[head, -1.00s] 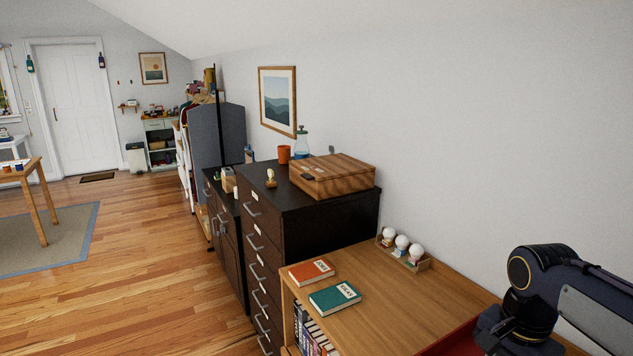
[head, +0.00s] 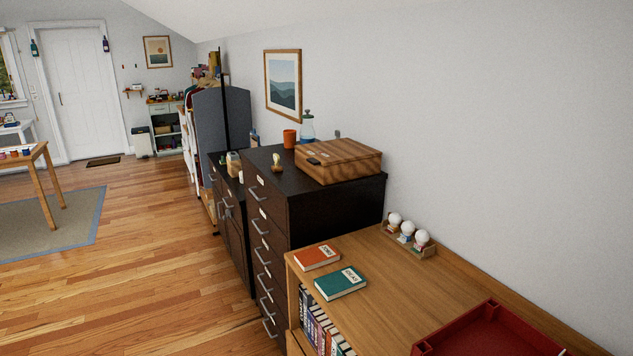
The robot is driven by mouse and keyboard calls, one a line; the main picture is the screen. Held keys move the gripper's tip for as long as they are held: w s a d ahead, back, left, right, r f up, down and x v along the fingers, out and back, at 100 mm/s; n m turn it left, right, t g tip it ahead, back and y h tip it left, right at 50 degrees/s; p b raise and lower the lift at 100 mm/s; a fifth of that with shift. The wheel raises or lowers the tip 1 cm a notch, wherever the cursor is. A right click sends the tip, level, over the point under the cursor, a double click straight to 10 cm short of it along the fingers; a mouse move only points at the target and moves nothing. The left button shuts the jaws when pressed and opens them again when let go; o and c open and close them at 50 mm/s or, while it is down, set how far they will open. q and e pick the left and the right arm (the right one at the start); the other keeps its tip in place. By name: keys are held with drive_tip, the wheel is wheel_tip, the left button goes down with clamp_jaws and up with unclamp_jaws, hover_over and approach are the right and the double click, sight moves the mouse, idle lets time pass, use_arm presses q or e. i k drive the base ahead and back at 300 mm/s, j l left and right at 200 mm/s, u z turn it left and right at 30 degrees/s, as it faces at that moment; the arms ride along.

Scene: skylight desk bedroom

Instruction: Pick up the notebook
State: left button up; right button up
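Two notebook-like books lie flat on the low wooden cabinet top (head: 395,290). The orange one (head: 317,257) is farther back, near the left edge. The teal one (head: 341,282) is just in front of it, also near the left edge, with a white label on its cover. They lie close together. I cannot tell from the view alone which one the task means. Neither of my grippers shows in the head view.
A red tray (head: 487,330) sits at the front right of the cabinet top. A small holder with three white-topped items (head: 408,234) stands by the wall. A taller black drawer cabinet (head: 300,206) adjoins behind, bearing a wooden box (head: 338,160). Wooden floor (head: 150,260) is open at left.

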sight(331, 286)
drive_tip(key=i+j+z, duration=0.1)
drive_tip(key=z, duration=0.25)
drive_tip(key=i+j+z, duration=0.1)
drive_tip(key=z, duration=0.2)
drive_tip(key=i+j+z, duration=0.1)
drive_tip(key=z, duration=0.25)
drive_tip(key=i+j+z, duration=0.15)
drive_tip(key=j, duration=0.4)
drive_tip(key=i+j+z, duration=0.15)
drive_tip(key=j, duration=0.35)
drive_tip(key=i+j+z, duration=0.15)
drive_tip(key=j, duration=0.45)
drive_tip(key=i+j+z, duration=0.2)
drive_tip(key=j, duration=0.95)
drive_tip(key=i+j, duration=0.1)
drive_tip(key=j, duration=0.45)
